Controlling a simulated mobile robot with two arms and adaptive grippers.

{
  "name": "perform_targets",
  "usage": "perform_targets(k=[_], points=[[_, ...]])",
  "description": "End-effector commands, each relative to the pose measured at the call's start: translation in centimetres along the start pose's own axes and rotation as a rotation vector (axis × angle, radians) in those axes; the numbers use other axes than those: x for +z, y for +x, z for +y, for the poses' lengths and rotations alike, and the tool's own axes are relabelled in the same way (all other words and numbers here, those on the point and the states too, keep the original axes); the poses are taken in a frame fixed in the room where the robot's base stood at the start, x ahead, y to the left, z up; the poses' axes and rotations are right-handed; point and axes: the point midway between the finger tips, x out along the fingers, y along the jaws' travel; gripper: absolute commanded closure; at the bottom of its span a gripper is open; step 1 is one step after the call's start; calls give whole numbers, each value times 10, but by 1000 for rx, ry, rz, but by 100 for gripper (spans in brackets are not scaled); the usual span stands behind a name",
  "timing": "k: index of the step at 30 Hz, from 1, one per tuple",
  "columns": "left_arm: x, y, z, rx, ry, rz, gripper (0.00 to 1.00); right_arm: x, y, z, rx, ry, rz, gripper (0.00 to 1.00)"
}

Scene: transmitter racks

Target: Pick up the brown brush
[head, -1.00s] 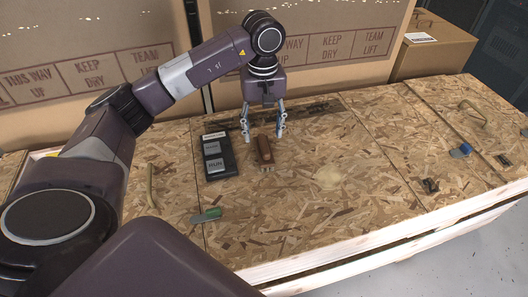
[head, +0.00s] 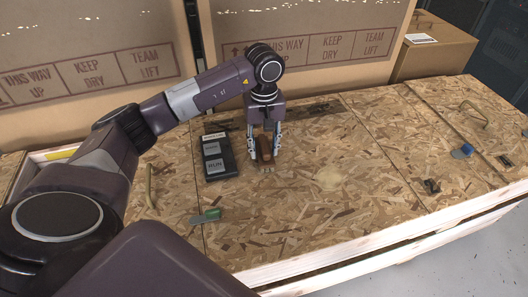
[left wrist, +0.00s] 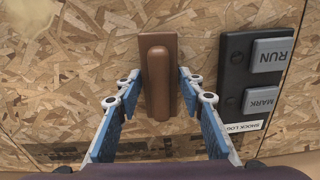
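The brown brush (head: 265,150) lies on the chipboard top, just right of the black box with grey buttons. In the left wrist view the brush (left wrist: 158,75) shows its raised rounded handle on a flat brown base. My left gripper (head: 264,155) points down over the brush. In the left wrist view the gripper (left wrist: 160,80) is open, with one blue-grey finger on each side of the brush and visible gaps between fingers and brush. My right gripper is not in view.
The black box (head: 219,155) with RUN and MARK buttons (left wrist: 262,100) sits close beside the brush. A blue item (head: 462,151) lies at the right. Large cartons (head: 310,50) stand behind. The chipboard middle (head: 350,190) is clear.

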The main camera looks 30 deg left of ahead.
Motion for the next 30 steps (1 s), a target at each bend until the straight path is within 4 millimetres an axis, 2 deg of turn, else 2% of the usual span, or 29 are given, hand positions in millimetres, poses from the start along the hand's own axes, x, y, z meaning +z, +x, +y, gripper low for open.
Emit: perform_targets(k=[1, 7, 15, 20, 23, 26, 30], points=[[0, 0, 0, 0, 0, 0, 72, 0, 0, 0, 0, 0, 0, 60], [0, 0, 0, 0, 0, 0, 94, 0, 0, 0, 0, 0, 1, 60], [0, -2, 0, 0, 0, 0, 94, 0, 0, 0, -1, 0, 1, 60], [0, -11, 0, 1, 0, 1, 94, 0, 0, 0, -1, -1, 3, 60], [-1, -25, 1, 3, 1, 3, 94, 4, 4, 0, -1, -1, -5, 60], [-1, -46, 1, 5, 0, 4, 94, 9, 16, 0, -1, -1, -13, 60], [-2, -90, 1, 6, 0, 6, 94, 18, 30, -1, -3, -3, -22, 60]])
